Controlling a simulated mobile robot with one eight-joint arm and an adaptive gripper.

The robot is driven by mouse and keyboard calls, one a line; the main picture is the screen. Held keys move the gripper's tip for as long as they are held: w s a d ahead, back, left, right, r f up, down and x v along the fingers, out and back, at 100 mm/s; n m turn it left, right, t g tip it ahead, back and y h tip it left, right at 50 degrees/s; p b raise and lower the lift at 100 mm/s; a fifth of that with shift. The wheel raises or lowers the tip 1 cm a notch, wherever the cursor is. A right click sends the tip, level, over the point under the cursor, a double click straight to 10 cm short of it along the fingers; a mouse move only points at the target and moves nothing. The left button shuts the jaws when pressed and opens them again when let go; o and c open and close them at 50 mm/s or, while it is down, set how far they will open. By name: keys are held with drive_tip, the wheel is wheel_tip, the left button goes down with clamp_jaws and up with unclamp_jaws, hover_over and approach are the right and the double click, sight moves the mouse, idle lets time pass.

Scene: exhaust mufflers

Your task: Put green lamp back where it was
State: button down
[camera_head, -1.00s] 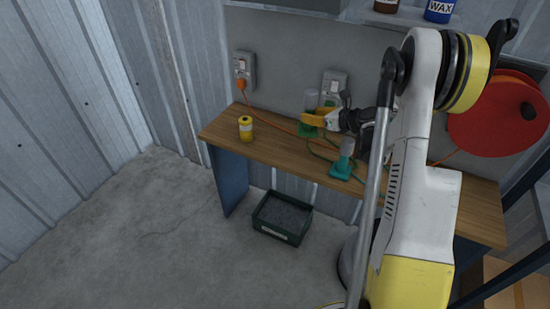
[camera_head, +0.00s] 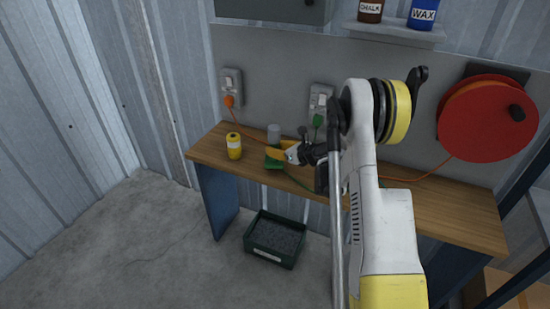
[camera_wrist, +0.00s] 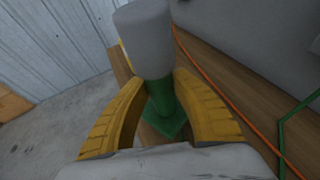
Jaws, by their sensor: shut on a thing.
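The green lamp (camera_head: 273,162) has a grey cylindrical top and a green body and base. It stands upright over the left part of the wooden bench (camera_head: 400,207), right of a yellow can (camera_head: 234,146). My gripper (camera_head: 282,153) reaches it from the right, its yellow fingers shut on it. In the wrist view the fingers (camera_wrist: 160,100) close around the green body (camera_wrist: 160,92) from both sides, below the grey top. I cannot tell whether its base touches the bench.
Two wall sockets (camera_head: 231,83) (camera_head: 321,101) with orange and green plugs are behind the bench. A red cable reel (camera_head: 488,118) hangs at the right. A dark green crate (camera_head: 270,252) is on the floor below. Cords cross the bench top.

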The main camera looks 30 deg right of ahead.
wheel_tip(320, 180, down, 3)
drive_tip(key=shift+f+b, duration=0.2)
drive_tip(key=shift+b, duration=0.45)
drive_tip(key=shift+r, duration=0.1)
drive_tip(key=c, duration=1.1)
unclamp_jaws()
drive_tip(key=shift+c, duration=0.2)
